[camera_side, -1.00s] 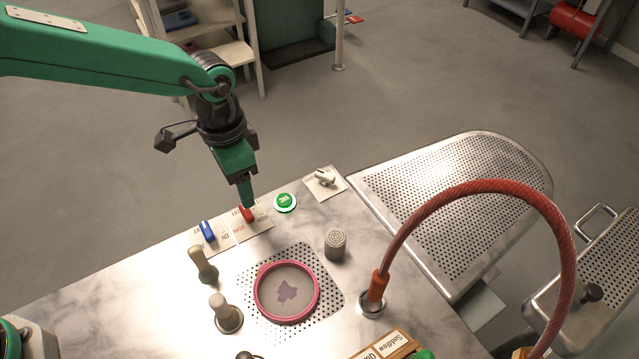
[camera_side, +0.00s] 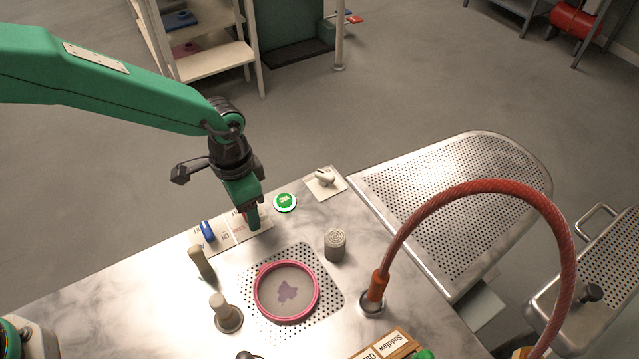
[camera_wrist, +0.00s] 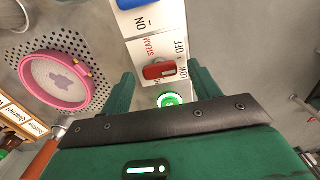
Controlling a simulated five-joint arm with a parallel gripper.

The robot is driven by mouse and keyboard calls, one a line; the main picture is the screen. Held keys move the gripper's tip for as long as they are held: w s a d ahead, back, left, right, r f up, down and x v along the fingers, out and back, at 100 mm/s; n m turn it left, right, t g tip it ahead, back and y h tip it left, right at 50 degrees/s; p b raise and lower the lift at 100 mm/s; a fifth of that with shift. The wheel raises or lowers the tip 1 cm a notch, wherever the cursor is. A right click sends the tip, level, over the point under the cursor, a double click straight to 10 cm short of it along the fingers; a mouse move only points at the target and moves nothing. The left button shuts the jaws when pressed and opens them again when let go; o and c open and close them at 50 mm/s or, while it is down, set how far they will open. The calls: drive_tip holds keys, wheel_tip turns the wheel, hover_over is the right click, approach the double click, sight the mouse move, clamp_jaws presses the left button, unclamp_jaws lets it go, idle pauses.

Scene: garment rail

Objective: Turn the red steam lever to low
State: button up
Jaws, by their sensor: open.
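The red steam lever (camera_wrist: 159,70) shows in the wrist view on a white plate (camera_wrist: 142,48) marked STEAM, with OFF and LOW printed on its right. I cannot tell which mark the lever is set to. My gripper (camera_wrist: 161,86) is open, with one green finger on each side of the lever and neither clearly touching it. In the side view my gripper (camera_side: 252,224) is low over the lever's plate and hides most of the lever.
A blue lever (camera_side: 207,230) is left of the red one. A round green button (camera_side: 285,202) and a white switch (camera_side: 324,178) are to the right. Knobs (camera_side: 201,262) and a pink-rimmed disc (camera_side: 287,292) stand in front. A red hose (camera_side: 480,187) arches at right.

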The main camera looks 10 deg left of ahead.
drive_tip(key=shift+f, duration=0.25)
drive_tip(key=c, duration=1)
drive_tip(key=shift+m, duration=0.5)
drive_tip(key=m, duration=0.3)
drive_tip(key=shift+m, duration=2.4)
drive_tip(key=shift+r, duration=0.1)
